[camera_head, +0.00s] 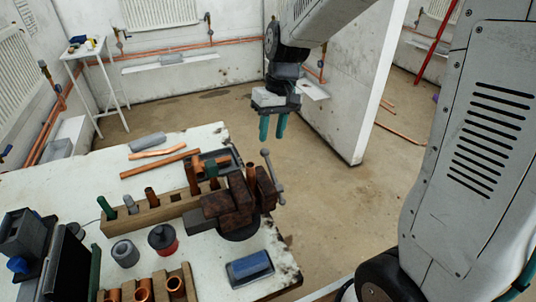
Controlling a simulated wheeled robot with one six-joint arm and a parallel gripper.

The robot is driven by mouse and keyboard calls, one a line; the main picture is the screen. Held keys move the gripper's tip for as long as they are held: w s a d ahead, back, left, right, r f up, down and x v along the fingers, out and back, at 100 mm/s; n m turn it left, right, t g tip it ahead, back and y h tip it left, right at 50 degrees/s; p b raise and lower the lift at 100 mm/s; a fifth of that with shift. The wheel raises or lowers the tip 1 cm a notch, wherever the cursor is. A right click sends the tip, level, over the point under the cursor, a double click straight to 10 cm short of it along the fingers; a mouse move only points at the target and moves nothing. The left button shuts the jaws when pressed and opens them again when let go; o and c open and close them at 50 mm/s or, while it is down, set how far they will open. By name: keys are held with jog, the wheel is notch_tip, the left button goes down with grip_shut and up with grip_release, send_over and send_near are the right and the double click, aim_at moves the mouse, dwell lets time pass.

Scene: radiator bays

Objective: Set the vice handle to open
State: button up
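The vice (228,211) is a dark rust-brown block on a round base at the right edge of the white workbench (60,185). Its vice handle (273,176) is a grey bar with a knob at each end, on the vice's right side. It stands steeply tilted, top end leaning left. A copper pipe (251,176) stands upright at the jaws; whether it is clamped I cannot tell. My gripper (272,133) hangs in the air above and behind the handle, its two green fingers pointing down, apart and empty. It does not touch the handle.
A wooden block (150,215) with upright tools stands left of the vice. A blue box (249,268) lies in front of it, and a red-and-black can (163,239) stands nearby. A white partition wall (350,90) stands behind my gripper. The floor (320,200) right of the bench is clear.

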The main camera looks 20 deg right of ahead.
aim_at(267, 157)
jog(key=f, duration=0.2)
jog(key=a+f, duration=0.1)
jog(key=f, duration=0.4)
jog(key=shift+s+a+f, duration=0.15)
jog(key=shift+f, duration=0.15)
